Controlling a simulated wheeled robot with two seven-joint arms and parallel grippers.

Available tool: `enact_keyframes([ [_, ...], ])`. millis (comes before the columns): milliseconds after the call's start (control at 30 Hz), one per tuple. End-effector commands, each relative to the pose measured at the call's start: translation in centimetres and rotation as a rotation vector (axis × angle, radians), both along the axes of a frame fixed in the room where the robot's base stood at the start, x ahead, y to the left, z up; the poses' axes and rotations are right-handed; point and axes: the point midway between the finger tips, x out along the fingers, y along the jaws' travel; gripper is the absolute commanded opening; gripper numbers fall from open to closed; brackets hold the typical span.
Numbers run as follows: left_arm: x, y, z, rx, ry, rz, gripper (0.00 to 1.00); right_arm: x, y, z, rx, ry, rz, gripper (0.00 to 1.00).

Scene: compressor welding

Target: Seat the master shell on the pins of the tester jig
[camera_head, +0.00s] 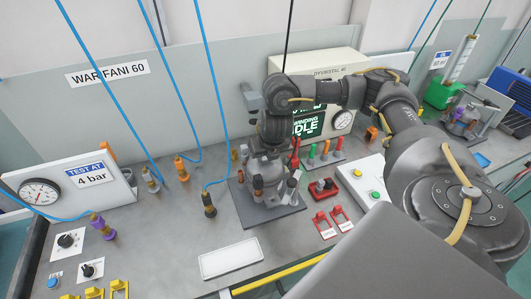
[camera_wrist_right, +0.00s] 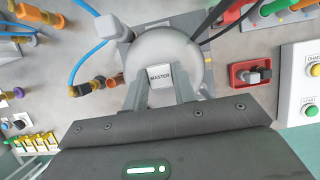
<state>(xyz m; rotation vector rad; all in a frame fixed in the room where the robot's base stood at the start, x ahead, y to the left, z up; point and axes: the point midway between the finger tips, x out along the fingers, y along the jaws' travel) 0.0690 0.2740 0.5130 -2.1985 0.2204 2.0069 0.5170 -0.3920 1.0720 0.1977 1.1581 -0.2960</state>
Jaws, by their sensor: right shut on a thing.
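The master shell (camera_wrist_right: 181,45) is a round grey dome with a block labelled MASTER (camera_wrist_right: 160,78) in the right wrist view. My right gripper (camera_wrist_right: 163,90) is shut on that block, one finger on each side. In the head view the right gripper (camera_head: 271,130) points down from above, and the shell (camera_head: 264,167) is at the tester jig, partly hidden by the wrist. The jig's dark base plate (camera_head: 240,205) lies on the bench, with clamps standing around the shell. The pins are hidden, so I cannot tell whether the shell rests on them. My left gripper is not in view.
Hose fittings stand left of the jig, including a brass one (camera_head: 208,204) with a blue hose. Right are a red tray (camera_head: 323,188), red tags (camera_head: 325,225) and a button box (camera_head: 362,180). A white plate (camera_head: 230,258) lies in front. The display (camera_head: 309,122) stands behind.

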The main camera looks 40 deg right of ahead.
Motion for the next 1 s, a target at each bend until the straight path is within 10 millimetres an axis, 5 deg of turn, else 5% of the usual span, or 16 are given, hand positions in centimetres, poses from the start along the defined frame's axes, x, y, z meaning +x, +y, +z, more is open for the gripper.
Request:
enact_keyframes([
  [1000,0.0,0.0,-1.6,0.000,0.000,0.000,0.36,0.1,0.0,-2.1,0.000,-0.003,-0.001,0.00],
])
